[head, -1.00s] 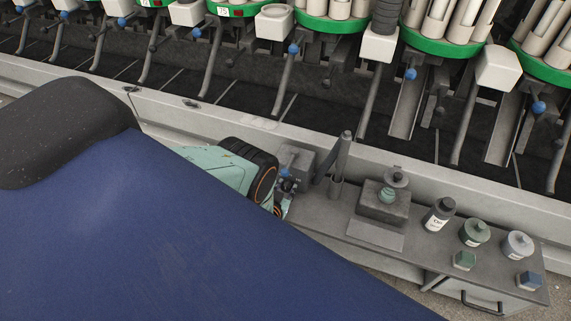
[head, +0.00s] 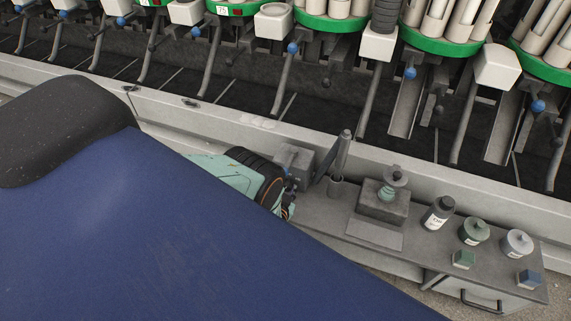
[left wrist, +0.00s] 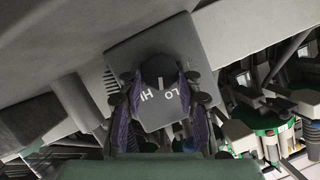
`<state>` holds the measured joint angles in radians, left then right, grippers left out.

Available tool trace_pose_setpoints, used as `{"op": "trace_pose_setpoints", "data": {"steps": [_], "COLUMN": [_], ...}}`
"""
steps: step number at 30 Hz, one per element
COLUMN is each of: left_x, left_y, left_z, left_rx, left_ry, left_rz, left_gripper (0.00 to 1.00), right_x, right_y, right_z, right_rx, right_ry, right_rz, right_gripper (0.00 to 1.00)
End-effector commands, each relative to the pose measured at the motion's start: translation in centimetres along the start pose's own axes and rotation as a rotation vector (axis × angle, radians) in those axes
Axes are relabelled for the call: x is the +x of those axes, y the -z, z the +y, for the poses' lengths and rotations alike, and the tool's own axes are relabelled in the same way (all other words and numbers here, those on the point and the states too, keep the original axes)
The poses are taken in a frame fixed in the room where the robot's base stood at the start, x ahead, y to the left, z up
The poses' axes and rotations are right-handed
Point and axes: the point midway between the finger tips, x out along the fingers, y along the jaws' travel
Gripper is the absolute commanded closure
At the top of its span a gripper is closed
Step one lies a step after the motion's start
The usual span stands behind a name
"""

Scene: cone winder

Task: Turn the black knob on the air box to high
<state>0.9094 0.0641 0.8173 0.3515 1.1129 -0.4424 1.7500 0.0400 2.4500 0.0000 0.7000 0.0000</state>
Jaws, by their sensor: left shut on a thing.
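The air box (head: 295,158) is a grey box at the back left end of the grey bench in the head view. In the left wrist view its grey face (left wrist: 150,48) fills the middle. The black knob (left wrist: 157,68) sits on that face, with white letters LO and HI below it in the picture, LO to the right. A small white mark shows at the knob's lower edge. My left gripper (left wrist: 159,76) has its two fingers on either side of the knob and is shut on it. In the head view this gripper (head: 289,197) is partly hidden beside the box. My right gripper is out of view.
The winder runs behind.

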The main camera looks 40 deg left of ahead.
Motion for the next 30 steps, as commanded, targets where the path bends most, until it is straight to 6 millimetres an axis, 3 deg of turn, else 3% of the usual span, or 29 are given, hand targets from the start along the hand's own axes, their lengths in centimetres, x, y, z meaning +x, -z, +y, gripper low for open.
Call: {"op": "trace_pose_setpoints", "data": {"steps": [12,30], "left_x": [-0.07,-0.05], "left_y": [-0.18,-0.19], "left_z": [0.28,0.30], "left_rx": [0.218,0.271], "left_ry": [0.089,0.110], "left_rz": [-0.002,-0.003], "left_gripper": [0.97,0.97], "right_x": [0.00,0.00], "right_y": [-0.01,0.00], "right_z": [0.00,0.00], "right_rx": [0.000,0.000], "right_ry": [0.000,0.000], "right_rz": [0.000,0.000], "right_gripper": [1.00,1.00]}}
